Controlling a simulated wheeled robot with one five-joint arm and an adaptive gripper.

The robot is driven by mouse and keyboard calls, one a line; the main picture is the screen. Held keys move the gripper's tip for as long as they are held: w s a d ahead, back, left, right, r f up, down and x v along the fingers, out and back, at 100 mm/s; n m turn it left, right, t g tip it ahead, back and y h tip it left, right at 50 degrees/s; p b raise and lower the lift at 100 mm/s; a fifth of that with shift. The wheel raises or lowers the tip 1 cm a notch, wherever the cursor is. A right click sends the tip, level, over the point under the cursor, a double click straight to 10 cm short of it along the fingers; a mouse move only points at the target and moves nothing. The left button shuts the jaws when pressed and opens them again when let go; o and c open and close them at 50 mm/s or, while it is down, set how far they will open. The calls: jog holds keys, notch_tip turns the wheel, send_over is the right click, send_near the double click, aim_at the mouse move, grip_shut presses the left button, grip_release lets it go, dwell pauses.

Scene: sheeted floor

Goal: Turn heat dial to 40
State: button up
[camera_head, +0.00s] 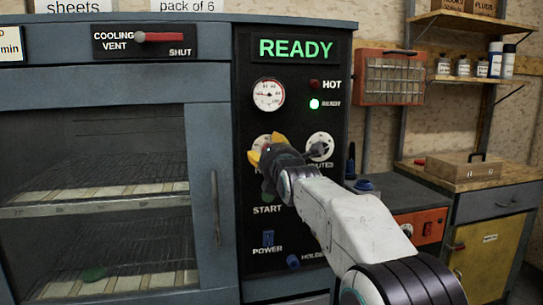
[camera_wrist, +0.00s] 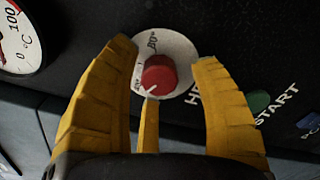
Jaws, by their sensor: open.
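The heat dial is a red knob (camera_wrist: 158,75) with a white pointer mark on a white scale plate (camera_wrist: 185,52), seen in the wrist view. The word beside it is partly hidden by my right finger. My gripper (camera_wrist: 165,85) has yellow fingers spread on both sides of the knob, with no clear contact. In the head view my gripper (camera_head: 262,155) is in front of the dial's white plate (camera_head: 258,141) and hides the knob. The pointer mark points toward the lower left in the wrist view; the number there is too small to read.
The black panel holds a lit READY display (camera_head: 296,49), a temperature gauge (camera_head: 268,94), a minutes dial (camera_head: 319,147) close to the right of my gripper, a green START button (camera_wrist: 258,102) and a blue POWER switch (camera_head: 268,238). The oven door handle (camera_head: 215,207) stands to the left.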

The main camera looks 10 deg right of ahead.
jog(key=s, duration=1.2)
dwell(0.3)
jog(key=s+f+m+g+p, duration=0.2)
jog(key=s+m+g+p, duration=0.5)
jog(key=s+m+p, duration=0.5)
jog(key=s+f+m+g+p, duration=0.2)
jog(key=s+m+g+p, duration=0.5)
jog(key=s+m+p, duration=0.6)
jog(key=s+p, duration=0.2)
jog(key=s, duration=0.6)
jog(key=shift+f+g, duration=0.15)
jog(key=shift+g, duration=0.15)
jog(key=shift+w+d, duration=0.1)
